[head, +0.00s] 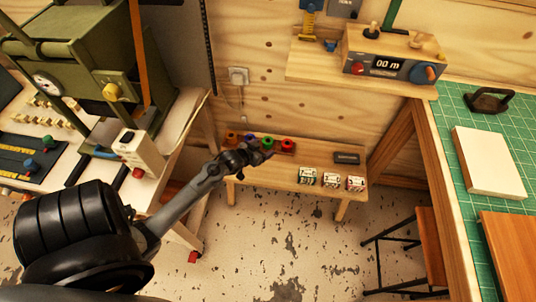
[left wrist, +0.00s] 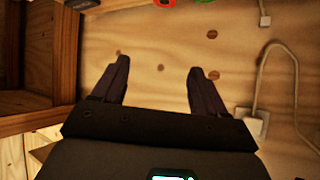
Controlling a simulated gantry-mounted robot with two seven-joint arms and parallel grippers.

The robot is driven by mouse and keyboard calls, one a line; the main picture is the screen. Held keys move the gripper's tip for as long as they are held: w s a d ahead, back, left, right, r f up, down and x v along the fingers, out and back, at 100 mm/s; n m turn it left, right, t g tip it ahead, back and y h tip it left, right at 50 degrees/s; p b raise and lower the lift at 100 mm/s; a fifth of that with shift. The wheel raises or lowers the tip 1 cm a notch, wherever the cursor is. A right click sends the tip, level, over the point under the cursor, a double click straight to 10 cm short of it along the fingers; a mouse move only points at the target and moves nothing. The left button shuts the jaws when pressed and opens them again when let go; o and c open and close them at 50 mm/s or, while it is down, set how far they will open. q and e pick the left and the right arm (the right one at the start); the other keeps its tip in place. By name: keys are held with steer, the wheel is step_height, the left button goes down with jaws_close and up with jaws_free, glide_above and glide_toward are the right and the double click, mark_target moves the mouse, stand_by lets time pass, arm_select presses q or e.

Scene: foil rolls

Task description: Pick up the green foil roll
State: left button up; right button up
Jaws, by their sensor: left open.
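The green foil roll (head: 267,142) stands in a row of coloured rolls on a low wooden bench against the wall, between a blue roll and a red roll (head: 288,144). My left gripper (head: 265,154) reaches in from the left, in front of the row, and partly covers it in the head view. In the left wrist view the fingers of this gripper (left wrist: 159,72) are apart with nothing between them. The green roll (left wrist: 204,1) and the red roll (left wrist: 165,2) only just show at the top edge there, beyond the fingertips. My right gripper is not in view.
The low bench (head: 260,173) also holds several small white boxes (head: 331,180) and a dark block (head: 346,157). A wooden shelf with a display box (head: 392,60) overhangs it at right. A green-topped workbench (head: 470,120) and a stool (head: 425,235) stand right.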

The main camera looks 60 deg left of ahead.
arm_select(q)
steer(key=n+t+y+b, duration=0.1)
steer(key=n+y+b, duration=0.1)
steer(key=b, duration=1.3)
glide_toward(267, 141)
steer(key=b+x, duration=0.3)
steer(key=x, duration=0.1)
steer(key=shift+w+f, duration=0.15)
steer(key=shift+w+a+f, duration=0.1)
steer(key=shift+f, duration=0.05)
steer(key=b+x, duration=0.3)
steer(key=b, duration=0.1)
steer(key=shift+w+a+f, duration=0.15)
steer(key=shift+w, duration=0.05)
steer(key=shift+w+a+f+b, duration=0.15)
steer(key=shift+w+a+b, duration=0.15)
steer(key=shift+w, duration=0.2)
steer(key=shift+d, duration=0.1)
steer(key=shift+s, duration=0.1)
steer(key=c, duration=0.9)
